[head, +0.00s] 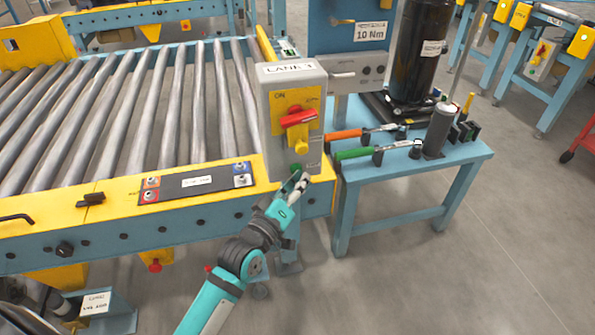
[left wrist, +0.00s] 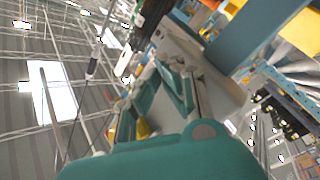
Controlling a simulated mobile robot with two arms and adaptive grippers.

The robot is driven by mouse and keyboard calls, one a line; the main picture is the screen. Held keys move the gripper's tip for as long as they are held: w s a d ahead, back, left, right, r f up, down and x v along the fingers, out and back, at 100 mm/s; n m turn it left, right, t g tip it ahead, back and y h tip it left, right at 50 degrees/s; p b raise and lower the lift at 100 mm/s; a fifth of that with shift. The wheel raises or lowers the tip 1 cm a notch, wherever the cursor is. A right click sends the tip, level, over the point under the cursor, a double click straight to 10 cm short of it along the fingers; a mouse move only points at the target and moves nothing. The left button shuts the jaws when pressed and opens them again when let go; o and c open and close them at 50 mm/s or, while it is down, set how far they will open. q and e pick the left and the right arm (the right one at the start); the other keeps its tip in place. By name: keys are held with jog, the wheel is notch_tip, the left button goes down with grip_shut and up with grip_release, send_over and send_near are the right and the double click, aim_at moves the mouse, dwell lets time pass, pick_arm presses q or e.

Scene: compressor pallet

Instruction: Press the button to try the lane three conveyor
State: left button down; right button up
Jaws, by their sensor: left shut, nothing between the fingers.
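The grey control box (head: 292,85) stands at the conveyor's near right corner, with a "LANE" label on top whose number is hard to read. Its yellow plate reads "ON" and carries a red rotary handle (head: 298,118) over a yellow part. A small green button (head: 295,167) sits low on the box face, partly hidden by my fingers. My left gripper (head: 299,181) is shut and empty, with its tips at or just in front of the button; I cannot tell if they touch. In the left wrist view the gripper's teal body and fingers (left wrist: 175,90) point at a grey surface. My right gripper is not seen.
The roller conveyor (head: 60,215) fills the left side. A blue bench (head: 440,165) at the right holds hammer-like tools with orange (head: 343,135) and green (head: 352,153) handles and a black cylinder (head: 420,50). A blue "10 Nm" panel (head: 345,35) stands behind. The floor at lower right is clear.

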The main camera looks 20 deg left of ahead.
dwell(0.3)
pick_arm(q)
jog(key=shift+s+d+p, duration=0.5)
jog(key=shift+s+p, duration=0.1)
jog(key=shift+s, duration=0.2)
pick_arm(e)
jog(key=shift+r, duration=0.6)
pick_arm(q)
jog(key=s+d+p, duration=0.1)
jog(key=s, duration=0.1)
jog(key=s+d+p, duration=0.1)
jog(key=s, duration=0.1)
jog(key=shift+d, duration=0.4)
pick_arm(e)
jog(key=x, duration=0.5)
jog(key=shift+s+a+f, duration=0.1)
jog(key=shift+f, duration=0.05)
